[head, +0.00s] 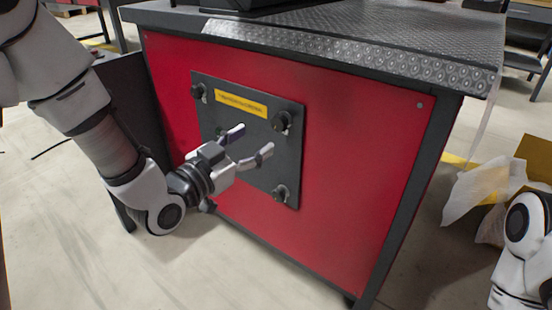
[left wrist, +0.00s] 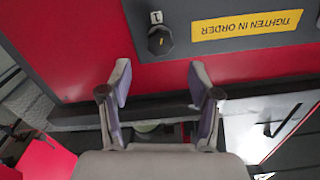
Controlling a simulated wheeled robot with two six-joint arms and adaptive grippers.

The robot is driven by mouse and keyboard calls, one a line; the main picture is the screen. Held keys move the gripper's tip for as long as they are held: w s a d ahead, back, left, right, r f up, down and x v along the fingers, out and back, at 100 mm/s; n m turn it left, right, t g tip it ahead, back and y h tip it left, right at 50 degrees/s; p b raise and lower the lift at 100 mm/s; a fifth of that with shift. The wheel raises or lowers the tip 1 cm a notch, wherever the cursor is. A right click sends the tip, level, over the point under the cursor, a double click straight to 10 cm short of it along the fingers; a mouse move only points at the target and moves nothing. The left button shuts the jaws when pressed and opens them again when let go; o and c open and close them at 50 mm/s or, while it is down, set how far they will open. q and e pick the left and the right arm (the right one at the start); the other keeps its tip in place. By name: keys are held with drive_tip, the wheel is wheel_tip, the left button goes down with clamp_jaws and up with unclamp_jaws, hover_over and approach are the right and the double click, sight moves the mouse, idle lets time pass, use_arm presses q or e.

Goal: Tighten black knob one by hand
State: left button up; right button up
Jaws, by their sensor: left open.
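A dark grey panel (head: 235,128) with a yellow label (head: 241,103) is fixed to a red cabinet side. Black knobs show at its upper left (head: 198,91), upper right (head: 282,121) and lower right (head: 281,193). My left gripper (head: 253,142) is open and empty in front of the panel; its arm hides the panel's lower left. In the left wrist view, the upper-right knob (left wrist: 160,40) lies beyond the open fingertips (left wrist: 159,78), apart from them, beside the upside-down label "TIGHTEN IN ORDER" (left wrist: 246,25). A small white tag (left wrist: 156,17) beside it is too small to read surely.
The cabinet's dark worktop (head: 400,35) overhangs the red side (head: 350,170) with a patterned metal edge. A crumpled pale sheet and a yellowish box (head: 535,155) stand at the right. The floor in front is clear. My right arm shows at the lower right; its gripper is out of view.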

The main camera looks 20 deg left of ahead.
sight(277, 125)
use_arm(q)
drive_tip(key=b+x, duration=0.2)
drive_tip(key=x, duration=0.5)
drive_tip(key=shift+w+d, duration=0.1)
drive_tip(key=shift+w, duration=0.2)
drive_tip(key=c, duration=1.2)
